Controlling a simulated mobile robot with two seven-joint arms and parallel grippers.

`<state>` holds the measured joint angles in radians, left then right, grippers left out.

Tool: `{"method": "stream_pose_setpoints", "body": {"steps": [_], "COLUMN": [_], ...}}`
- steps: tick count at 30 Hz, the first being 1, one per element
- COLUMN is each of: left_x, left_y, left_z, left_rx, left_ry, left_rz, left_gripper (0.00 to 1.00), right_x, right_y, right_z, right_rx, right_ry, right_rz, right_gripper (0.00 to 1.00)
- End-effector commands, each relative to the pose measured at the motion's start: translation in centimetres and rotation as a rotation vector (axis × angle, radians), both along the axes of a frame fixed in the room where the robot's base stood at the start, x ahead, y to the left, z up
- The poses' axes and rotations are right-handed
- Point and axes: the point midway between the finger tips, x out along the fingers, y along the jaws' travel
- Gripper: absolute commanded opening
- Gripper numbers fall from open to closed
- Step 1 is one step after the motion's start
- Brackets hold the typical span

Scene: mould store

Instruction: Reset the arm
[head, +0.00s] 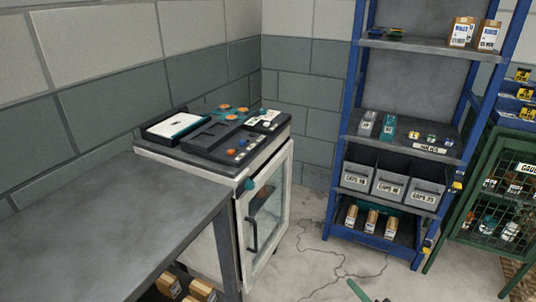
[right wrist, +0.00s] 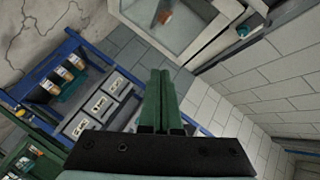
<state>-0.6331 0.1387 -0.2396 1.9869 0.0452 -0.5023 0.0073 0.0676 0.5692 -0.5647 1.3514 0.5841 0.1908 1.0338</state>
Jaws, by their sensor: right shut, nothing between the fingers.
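My right gripper (head: 357,289) shows only as a green finger and a dark piece at the bottom edge of the head view, over the concrete floor. In the right wrist view its two green fingers (right wrist: 160,76) lie together, shut, with nothing between them. It touches nothing that I can see. My left gripper is not in view.
A grey bench (head: 150,215) stands at left, beside a white glass-door cabinet (head: 266,215) with a control panel on top. A blue shelf rack (head: 349,115) holds bins and boxes. A green mesh cage (head: 478,185) stands at right. Cracked floor (head: 310,260) between them is clear.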

Motion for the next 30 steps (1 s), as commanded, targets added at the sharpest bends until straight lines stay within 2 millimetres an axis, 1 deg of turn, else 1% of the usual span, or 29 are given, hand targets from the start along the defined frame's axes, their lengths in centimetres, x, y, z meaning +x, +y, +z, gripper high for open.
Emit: {"method": "stream_pose_setpoints", "body": {"steps": [1, 2, 3, 8, 9, 11, 12, 15, 21, 23, 24, 30], "left_x": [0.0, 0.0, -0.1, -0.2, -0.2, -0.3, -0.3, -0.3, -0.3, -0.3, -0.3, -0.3], "left_y": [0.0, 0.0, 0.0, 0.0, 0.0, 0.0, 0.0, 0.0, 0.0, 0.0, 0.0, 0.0], "left_z": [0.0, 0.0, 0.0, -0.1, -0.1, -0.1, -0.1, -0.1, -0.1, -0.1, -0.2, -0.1], "left_rx": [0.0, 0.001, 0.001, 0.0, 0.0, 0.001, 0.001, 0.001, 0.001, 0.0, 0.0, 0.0], "left_ry": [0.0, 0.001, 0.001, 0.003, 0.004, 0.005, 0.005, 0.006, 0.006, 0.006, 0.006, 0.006], "left_rz": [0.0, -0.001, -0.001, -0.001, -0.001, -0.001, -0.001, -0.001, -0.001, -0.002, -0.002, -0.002], "left_gripper": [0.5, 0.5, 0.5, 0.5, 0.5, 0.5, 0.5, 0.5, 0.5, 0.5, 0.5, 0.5], "right_x": [0.0, -1.3, -2.7, -7.6, -9.0, -11.1, -12.5, -15.8, -21.4, -22.8, -22.9, -22.6], "right_y": [-2.4, -1.3, -0.6, 0.4, 0.5, 0.6, 0.6, 0.2, -1.5, -2.1, -1.5, 2.9], "right_z": [0.1, -0.8, -1.5, -3.7, -4.2, -4.8, -5.1, -5.7, -5.6, -5.4, -5.4, -5.3], "right_rx": [-0.051, -0.087, -0.149, -0.427, -0.501, -0.617, -0.697, -0.891, -1.236, -1.329, -1.329, -1.167], "right_ry": [-0.001, 0.016, 0.025, 0.053, 0.06, 0.068, 0.072, 0.082, 0.099, 0.105, 0.107, 0.127], "right_rz": [-0.004, 0.022, 0.051, 0.173, 0.209, 0.265, 0.304, 0.405, 0.597, 0.653, 0.65, 0.55], "right_gripper": [0.0, 0.0, 0.0, 0.0, 0.0, 0.0, 0.0, 0.0, 0.0, 0.0, 0.0, 0.0]}}
